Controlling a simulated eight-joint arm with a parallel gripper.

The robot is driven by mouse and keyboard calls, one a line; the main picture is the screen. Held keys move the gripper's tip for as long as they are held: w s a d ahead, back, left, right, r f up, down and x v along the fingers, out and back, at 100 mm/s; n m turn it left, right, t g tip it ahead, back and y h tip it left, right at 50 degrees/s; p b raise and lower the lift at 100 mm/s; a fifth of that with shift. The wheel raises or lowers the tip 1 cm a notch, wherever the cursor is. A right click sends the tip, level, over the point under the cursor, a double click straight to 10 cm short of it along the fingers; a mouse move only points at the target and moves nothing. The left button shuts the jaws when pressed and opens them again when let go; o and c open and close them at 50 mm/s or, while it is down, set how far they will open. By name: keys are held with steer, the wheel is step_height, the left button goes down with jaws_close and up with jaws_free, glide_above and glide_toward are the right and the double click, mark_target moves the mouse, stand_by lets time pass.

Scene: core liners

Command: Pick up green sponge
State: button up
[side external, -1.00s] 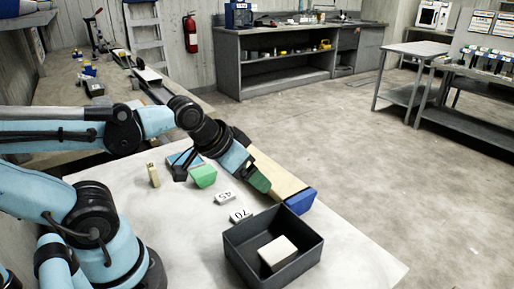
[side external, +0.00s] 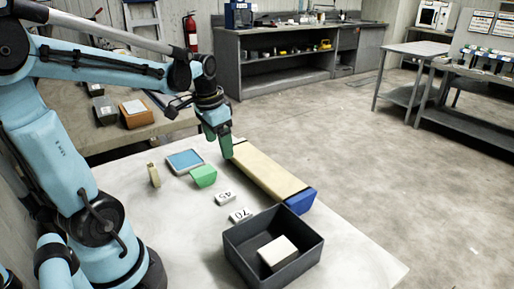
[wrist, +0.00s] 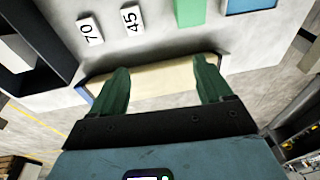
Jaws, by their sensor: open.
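The green sponge (side external: 203,176) is a light green block on the white table, left of the long tan bar. Part of it shows at the top of the wrist view (wrist: 190,12). My gripper (side external: 227,154) points down with dark green fingers at the far end of the tan bar (side external: 265,173), to the right of and behind the sponge. In the wrist view my gripper (wrist: 161,68) is open, its two fingers wide apart. The tan bar (wrist: 150,80) shows between and beyond them. The sponge is outside the fingers; nothing is held.
A blue-topped pad (side external: 185,160) lies behind the sponge and a tan ring (side external: 153,175) stands left. White tags "45" (side external: 225,198) and "70" (side external: 241,215) lie in front. A dark bin (side external: 305,258) holds a white block (side external: 277,252). The bar has a blue end (side external: 301,201).

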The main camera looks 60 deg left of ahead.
steer(key=g, duration=0.2)
glide_above(205, 170)
steer(key=f, duration=0.1)
steer(key=f+h, duration=0.1)
steer(key=shift+f, duration=5.85)
steer(key=c, duration=1)
steer(key=shift+r, duration=0.15)
